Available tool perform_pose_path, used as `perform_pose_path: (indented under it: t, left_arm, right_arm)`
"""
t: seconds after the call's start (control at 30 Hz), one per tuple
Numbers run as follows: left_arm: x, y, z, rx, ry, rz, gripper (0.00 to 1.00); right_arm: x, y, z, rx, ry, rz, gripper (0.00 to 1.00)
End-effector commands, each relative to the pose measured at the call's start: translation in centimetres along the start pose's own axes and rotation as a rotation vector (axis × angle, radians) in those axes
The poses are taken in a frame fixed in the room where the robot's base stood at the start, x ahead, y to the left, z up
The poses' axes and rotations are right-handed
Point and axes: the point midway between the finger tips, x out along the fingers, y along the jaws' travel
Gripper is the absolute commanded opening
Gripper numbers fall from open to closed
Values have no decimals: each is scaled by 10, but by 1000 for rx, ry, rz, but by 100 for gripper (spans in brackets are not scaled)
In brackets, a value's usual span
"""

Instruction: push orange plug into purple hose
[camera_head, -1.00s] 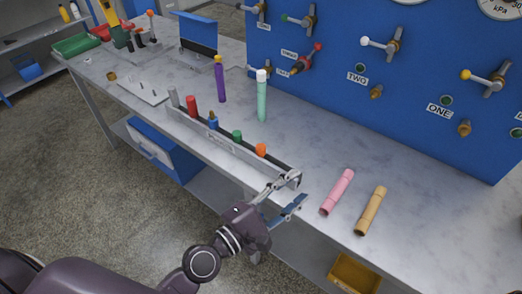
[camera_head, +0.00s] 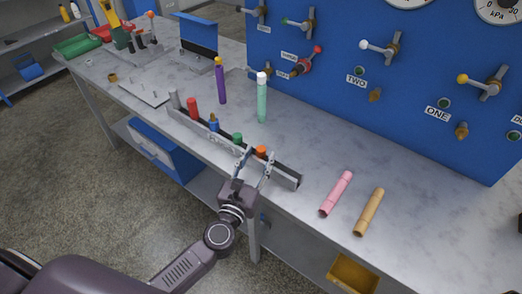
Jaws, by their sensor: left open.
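The orange plug (camera_head: 261,152) stands in the grey rack (camera_head: 286,178) near its right end. My left gripper (camera_head: 256,157) is open at the rack, with its fingers pointing away from me and the orange plug near the fingertips, between or just beyond them; I cannot tell if they touch it. The purple hose (camera_head: 221,82) stands upright on the table behind the rack, with a yellow piece (camera_head: 218,60) at its top. My right gripper is not in view.
Green (camera_head: 238,138), blue (camera_head: 213,123), red (camera_head: 193,107) and grey plugs share the rack. A mint hose (camera_head: 262,98) with a white top stands behind it. Pink (camera_head: 336,193) and tan hoses (camera_head: 369,212) lie on the right. A blue valve panel (camera_head: 420,80) rises behind.

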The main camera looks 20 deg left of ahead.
Motion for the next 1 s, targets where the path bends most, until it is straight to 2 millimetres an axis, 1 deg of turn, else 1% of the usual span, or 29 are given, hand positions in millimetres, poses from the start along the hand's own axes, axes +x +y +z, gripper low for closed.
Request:
perform_pose_path:
  t: [0.03, 0.1, 0.2, 0.47, 0.83, 1.0]
  left_arm:
    - [8, 1, 3, 1, -2, 0, 41]
    - [16, 0, 2, 0, -2, 0, 41]
    - [23, 0, 1, 1, -1, 0, 41]
    - [24, 0, 0, 1, 0, 0, 41]
    - [24, 0, 0, 1, -1, 0, 0]
    - [24, 0, 0, 1, -1, 0, 0]
  right_arm:
    - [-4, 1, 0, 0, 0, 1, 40]
    - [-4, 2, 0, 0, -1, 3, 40]
    - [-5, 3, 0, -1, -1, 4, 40]
    - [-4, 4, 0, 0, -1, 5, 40]
    - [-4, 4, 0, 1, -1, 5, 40]
    - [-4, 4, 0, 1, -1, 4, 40]
